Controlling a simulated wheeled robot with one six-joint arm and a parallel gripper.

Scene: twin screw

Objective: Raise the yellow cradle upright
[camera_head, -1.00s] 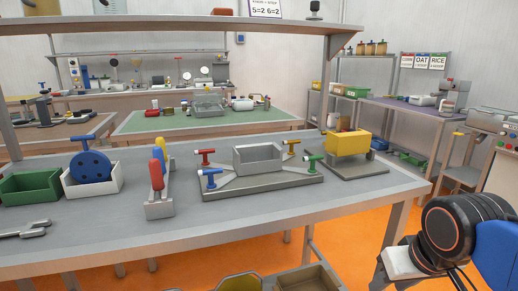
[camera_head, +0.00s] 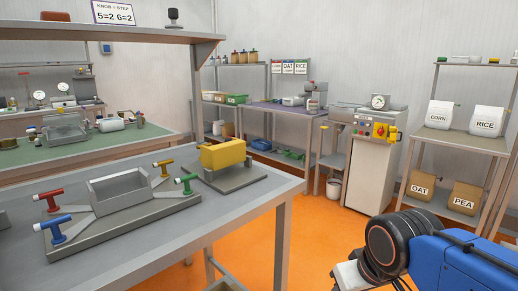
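The yellow cradle (camera_head: 222,154) is a boxy yellow piece on a grey base plate (camera_head: 240,179), near the right end of the grey workbench. Its long side faces me, and I cannot tell how far it is tipped. My arm, with a black joint and a blue link, shows at the lower right, off the bench and apart from the cradle. My gripper's fingers are not in view.
Left of the cradle, a grey fixture (camera_head: 119,187) carries an open grey tray and red, blue, yellow and green T-handles. An overhead shelf (camera_head: 120,33) spans the bench. Orange floor (camera_head: 330,225) is open to the right, before a control cabinet (camera_head: 372,160) and shelves with labelled bags.

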